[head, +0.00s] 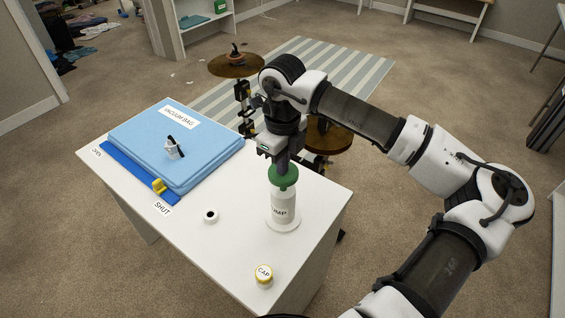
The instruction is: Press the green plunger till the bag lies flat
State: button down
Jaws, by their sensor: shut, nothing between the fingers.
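The green plunger (284,177) is a round knob on top of a white pump (285,207) standing upright on the white table. My gripper (283,165) is shut and points down directly over the plunger, its tips at or just above the knob; I cannot tell whether they touch. The light blue vacuum bag (170,150) lies on the left of the table and looks thick, with raised sides. A small grey and black fitting (173,149) sits on top of it. A yellow slider (159,186) is on the bag's dark blue front strip, near the SHUT label.
A white cap with a yellow rim (264,272) stands near the table's front corner. A small white ring with a dark centre (211,215) lies between bag and pump.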

notch_tip(320, 180, down, 4)
jog(key=b, duration=0.4)
jog(key=shift+f, duration=0.1)
jog(key=shift+r, duration=0.5)
notch_tip(320, 180, up, 14)
jog(key=shift+f, duration=0.25)
dwell(1.5)
